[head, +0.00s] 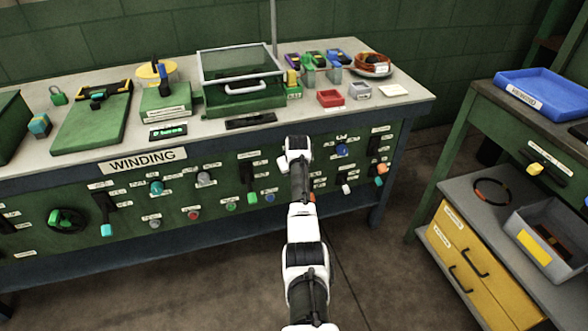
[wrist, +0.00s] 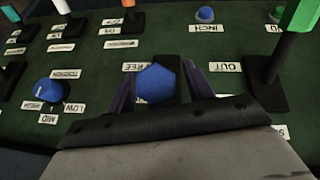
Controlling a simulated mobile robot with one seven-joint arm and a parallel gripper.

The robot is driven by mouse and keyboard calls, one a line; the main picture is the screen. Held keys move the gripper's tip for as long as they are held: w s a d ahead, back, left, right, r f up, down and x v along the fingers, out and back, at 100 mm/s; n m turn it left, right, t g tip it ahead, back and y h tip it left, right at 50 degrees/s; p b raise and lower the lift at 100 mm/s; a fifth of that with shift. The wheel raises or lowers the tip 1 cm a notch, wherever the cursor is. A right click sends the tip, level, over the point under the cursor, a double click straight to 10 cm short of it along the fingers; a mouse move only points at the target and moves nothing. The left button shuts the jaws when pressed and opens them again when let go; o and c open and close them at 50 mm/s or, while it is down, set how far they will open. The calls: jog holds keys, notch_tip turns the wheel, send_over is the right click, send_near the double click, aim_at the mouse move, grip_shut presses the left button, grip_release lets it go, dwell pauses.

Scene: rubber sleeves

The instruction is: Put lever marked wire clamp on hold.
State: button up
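In the wrist view, a blue six-sided grip (wrist: 155,84) points almost straight at the camera, above a black base plate, beside a label reading FREE (wrist: 136,67). It looks like a lever seen end-on; its name label is not visible, so I cannot confirm it is the wire clamp. My gripper (wrist: 160,78) is open, with one dark finger on each side of the blue grip and gaps visible. In the head view, my gripper (head: 298,160) is at the green panel front and my arm hides this lever.
A green-handled lever (wrist: 300,18) stands close on the right in the wrist view, near an OUT label. A blue tension knob (wrist: 50,92) and white (wrist: 62,6) and orange-tipped levers are left. The winding bench top (head: 215,125) holds a clear-lidded box (head: 243,85) above.

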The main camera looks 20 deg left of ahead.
jog(key=b+v, duration=0.1)
jog(key=v, duration=1.2)
jog(key=shift+s+r, duration=0.15)
jog(key=shift+r, duration=0.25)
jog(key=shift+d, duration=0.1)
